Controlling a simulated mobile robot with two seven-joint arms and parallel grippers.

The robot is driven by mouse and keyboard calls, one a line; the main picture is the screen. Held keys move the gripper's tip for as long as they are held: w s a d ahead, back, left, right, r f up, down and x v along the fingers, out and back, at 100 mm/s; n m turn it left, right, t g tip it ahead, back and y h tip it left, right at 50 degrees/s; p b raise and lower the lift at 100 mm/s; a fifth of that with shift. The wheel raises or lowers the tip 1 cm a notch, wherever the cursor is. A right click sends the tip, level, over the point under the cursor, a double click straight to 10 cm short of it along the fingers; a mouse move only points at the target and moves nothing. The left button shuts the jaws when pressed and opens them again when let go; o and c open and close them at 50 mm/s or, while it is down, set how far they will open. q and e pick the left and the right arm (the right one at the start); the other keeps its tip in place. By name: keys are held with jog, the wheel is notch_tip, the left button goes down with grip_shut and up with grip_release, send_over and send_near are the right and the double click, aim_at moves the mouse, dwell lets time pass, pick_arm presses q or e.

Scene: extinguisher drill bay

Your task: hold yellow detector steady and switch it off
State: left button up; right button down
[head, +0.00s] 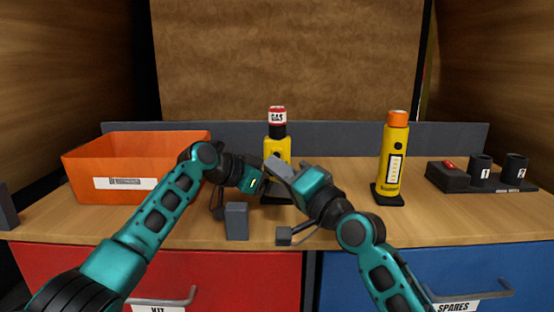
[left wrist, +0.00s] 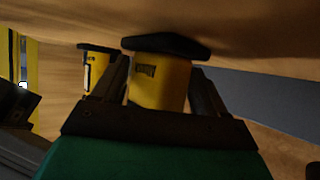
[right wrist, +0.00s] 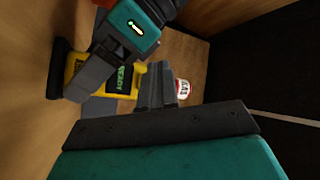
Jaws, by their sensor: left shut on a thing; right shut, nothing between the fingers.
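The yellow detector (head: 277,148) stands upright on its black base near the middle of the bench, with a red-and-white GAS top. My left gripper (head: 260,184) is shut on its lower body from the left; the left wrist view shows the yellow body (left wrist: 158,82) between the fingers. My right gripper (head: 276,164) is shut and empty, close in front of the detector. Its fingers hide part of the body. In the right wrist view, the detector's dark screen (right wrist: 121,78) shows green letters that read READY. I cannot tell whether the right fingertips touch the detector.
An orange bin (head: 125,183) stands at the left. A yellow cylinder with an orange cap (head: 394,160) stands on a black base to the right. A dark holder with a red button and two numbered cups (head: 485,172) is at far right. A low grey ledge (head: 340,137) runs behind.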

jog(key=shift+w+d, duration=0.1)
jog(key=shift+w, duration=0.65)
jog(key=shift+w, duration=0.2)
dwell(1.4)
jog(key=shift+w, duration=0.25)
jog(key=shift+s, duration=0.45)
jog(key=s, duration=0.6)
jog(key=shift+a, duration=0.2)
dwell(0.3)
